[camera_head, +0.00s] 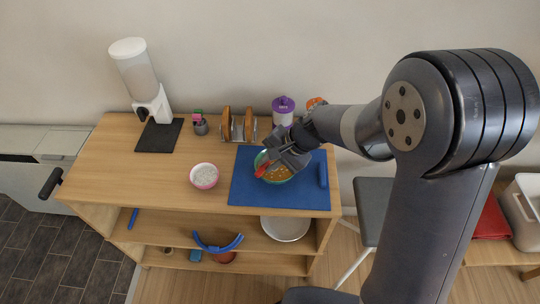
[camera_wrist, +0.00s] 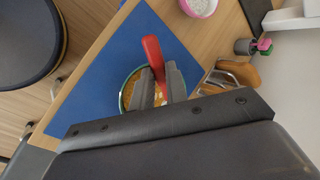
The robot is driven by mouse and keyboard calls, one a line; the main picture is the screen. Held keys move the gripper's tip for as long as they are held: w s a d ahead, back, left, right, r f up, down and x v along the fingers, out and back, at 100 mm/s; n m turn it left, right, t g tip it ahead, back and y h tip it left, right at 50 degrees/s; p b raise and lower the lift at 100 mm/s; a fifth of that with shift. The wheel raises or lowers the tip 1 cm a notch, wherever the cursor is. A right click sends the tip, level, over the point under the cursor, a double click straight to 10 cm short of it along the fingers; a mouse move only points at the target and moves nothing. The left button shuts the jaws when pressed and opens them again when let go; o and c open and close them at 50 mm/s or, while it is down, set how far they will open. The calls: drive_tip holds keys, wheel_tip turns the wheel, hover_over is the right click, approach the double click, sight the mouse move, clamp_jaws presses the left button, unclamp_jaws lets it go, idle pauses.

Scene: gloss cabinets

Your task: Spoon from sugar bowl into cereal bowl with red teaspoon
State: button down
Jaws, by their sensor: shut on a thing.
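My gripper (camera_head: 278,160) is shut on the red teaspoon (camera_wrist: 153,54), and the spoon also shows in the head view (camera_head: 262,170). The gripper is over the cereal bowl (camera_wrist: 124,98), a green-rimmed bowl with orange-yellow cereal, also in the head view (camera_head: 286,178). The bowl stands on a blue mat (camera_head: 250,196). The red end of the spoon points out past the jaws; its other end is hidden, and I cannot tell whether it touches the cereal. The pink sugar bowl (camera_head: 204,184) with white sugar stands on the wood left of the mat, apart from my gripper.
A white dispenser (camera_head: 140,78) stands on a black mat (camera_head: 158,136) at the back left. A small pot (camera_head: 200,127), a toast rack (camera_head: 238,128) and a purple-lidded jar (camera_head: 283,110) line the back. The wooden top (camera_head: 140,180) is clear at the left front.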

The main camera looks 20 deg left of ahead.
drive_tip(key=shift+w+a+r+g+h+p, duration=0.15)
drive_tip(key=shift+h+p, duration=0.4)
drive_tip(key=shift+p, duration=1.35)
drive_tip(key=shift+s+a+r+g+h+p, duration=0.1)
drive_tip(key=shift+r+g+h+p, duration=0.35)
drive_tip(key=shift+p, duration=1.4)
drive_tip(key=shift+w+a+t+h+p, duration=0.1)
drive_tip(key=shift+h+p, duration=0.6)
drive_tip(key=shift+p, duration=1.2)
drive_tip(key=shift+a+f+h, duration=0.1)
drive_tip(key=shift+a+h, duration=0.05)
drive_tip(key=shift+h, duration=0.35)
drive_tip(key=shift+r+g+h, duration=0.2)
drive_tip(key=shift+g+h, duration=0.1)
drive_tip(key=shift+h, duration=0.6)
